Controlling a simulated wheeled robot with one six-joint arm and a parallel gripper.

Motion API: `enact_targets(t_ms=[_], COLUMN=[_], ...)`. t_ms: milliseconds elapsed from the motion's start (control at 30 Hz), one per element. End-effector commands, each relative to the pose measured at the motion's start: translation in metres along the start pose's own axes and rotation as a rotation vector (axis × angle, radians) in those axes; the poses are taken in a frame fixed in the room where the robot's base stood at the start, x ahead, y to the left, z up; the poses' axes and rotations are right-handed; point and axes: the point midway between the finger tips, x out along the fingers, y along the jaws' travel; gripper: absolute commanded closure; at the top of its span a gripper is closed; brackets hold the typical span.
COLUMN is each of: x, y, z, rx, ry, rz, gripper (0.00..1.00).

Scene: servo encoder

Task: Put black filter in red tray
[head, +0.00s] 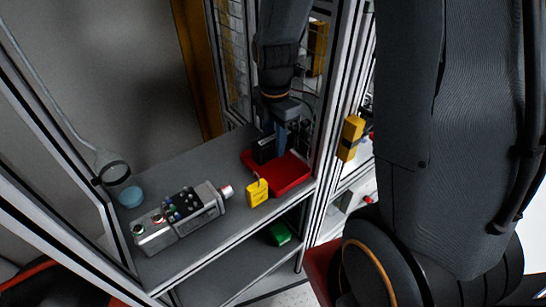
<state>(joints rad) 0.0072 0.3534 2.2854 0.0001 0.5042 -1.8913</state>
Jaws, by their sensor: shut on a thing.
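The red tray (290,180) lies on the grey shelf near its right end. The black filter (264,149) is a dark block at the tray's left back part. My gripper (280,140) points down over the back of the tray and is shut on the black filter. The fingertips are small and partly hidden here. The filter appears over or inside the tray; I cannot tell whether it touches the tray floor.
A yellow padlock (257,192) stands just left of the tray. A grey control box (180,217) with buttons, a blue round object (131,196) and a magnifier lamp (113,171) are further left. A green object (279,233) lies on the lower shelf. Metal frame posts (328,130) stand close right of the tray.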

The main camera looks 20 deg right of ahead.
Motion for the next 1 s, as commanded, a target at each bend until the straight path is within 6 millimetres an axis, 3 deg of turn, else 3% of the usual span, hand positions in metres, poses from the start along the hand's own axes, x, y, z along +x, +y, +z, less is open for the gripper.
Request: enact_targets(t_ms=[433,533,800,833,933,1000], x=[0.046,0.056,0.061,0.061,0.061,0.061], y=[-0.001,0.000,0.000,-0.001,-0.001,0.000], z=[-0.001,-0.002,-0.003,-0.003,-0.003,-0.002], rx=[0.000,-0.001,-0.002,-0.002,-0.002,-0.002], ry=[0.001,0.001,0.001,0.001,0.001,0.001], rz=[-0.003,-0.002,-0.002,-0.003,-0.002,-0.001], gripper=[0.95,1.00,1.00,0.70,0.53,0.53])
